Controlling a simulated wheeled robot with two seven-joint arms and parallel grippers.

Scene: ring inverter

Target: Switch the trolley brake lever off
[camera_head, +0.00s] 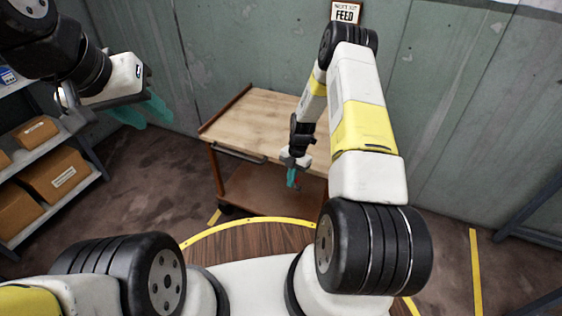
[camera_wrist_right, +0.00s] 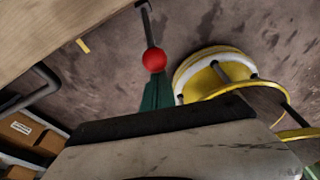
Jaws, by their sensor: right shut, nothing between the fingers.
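The trolley (camera_head: 255,108) has a pale wooden top, a lower shelf and a dark handle bar on its near side. In the right wrist view a brake lever, a dark rod ending in a red ball knob (camera_wrist_right: 155,60), hangs from the trolley's edge. My right gripper (camera_head: 293,178) is at the trolley's near side, below the top. Its teal fingers (camera_wrist_right: 157,92) are shut and empty, with the tips right by the knob; I cannot tell whether they touch. My left gripper (camera_head: 150,110) is open and empty, raised at the left, away from the trolley.
A shelf rack with cardboard boxes (camera_head: 60,178) stands at the left. A wall with a small sign (camera_head: 346,12) is behind the trolley. A yellow floor line (camera_head: 475,270) runs at the right. The floor right of the trolley is mostly clear.

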